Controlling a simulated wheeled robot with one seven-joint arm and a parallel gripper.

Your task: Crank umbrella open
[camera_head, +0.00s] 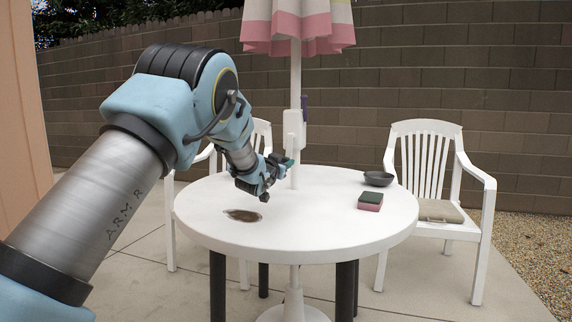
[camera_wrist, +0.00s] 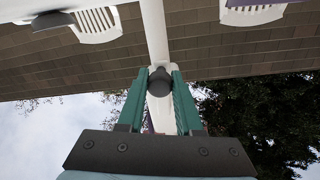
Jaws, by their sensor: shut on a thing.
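The umbrella's white and pink canopy (camera_head: 298,28) hangs down in folds around its white pole (camera_head: 296,78). A white crank housing (camera_head: 293,131) sits on the pole a little above the table. My gripper (camera_head: 287,163) is at the lower part of the housing, on the near left side. In the wrist view, the teal fingers of my gripper (camera_wrist: 160,85) are closed on a dark round crank knob (camera_wrist: 160,80), with the white pole (camera_wrist: 154,30) behind it. The crank arm is mostly hidden.
A block wall (camera_head: 440,75) closes off the back.

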